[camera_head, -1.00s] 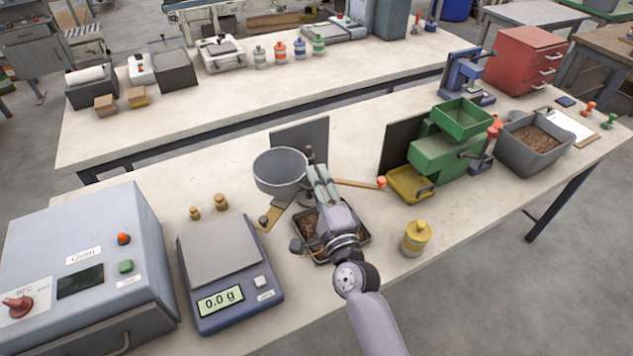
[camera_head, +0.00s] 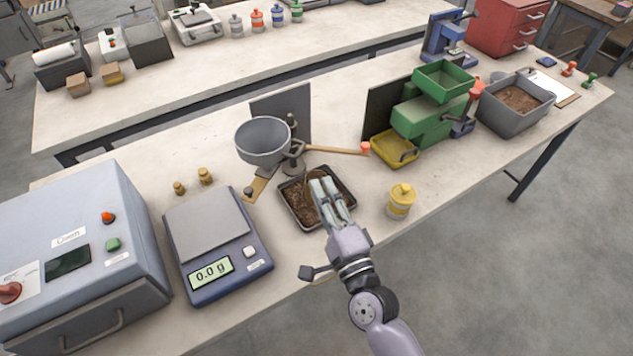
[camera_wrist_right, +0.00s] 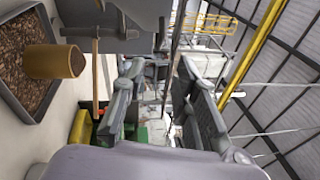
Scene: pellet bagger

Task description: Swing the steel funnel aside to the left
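The steel funnel (camera_head: 262,143) is a wide grey bowl held on a dark stand (camera_head: 293,150) left of centre. A wooden handle (camera_head: 335,150) with an orange-red end (camera_head: 365,148) reaches right from the stand. My right gripper (camera_head: 322,187) is in front of the handle, above the pellet tray (camera_head: 346,208), and looks apart from funnel and handle. In the right wrist view its fingers (camera_wrist_right: 165,90) are spread with nothing held between them. That view also shows a wooden bar (camera_wrist_right: 95,80) left of the fingers and the tray (camera_wrist_right: 28,105). My left gripper is out of view.
A scale (camera_head: 215,240) and an oven (camera_head: 75,265) stand at left. A yellow-lidded bottle (camera_head: 400,202) stands right of the tray. A green machine (camera_head: 430,115) with a yellow bin (camera_head: 394,148) is farther right. A dark upright panel (camera_head: 285,112) stands behind the funnel.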

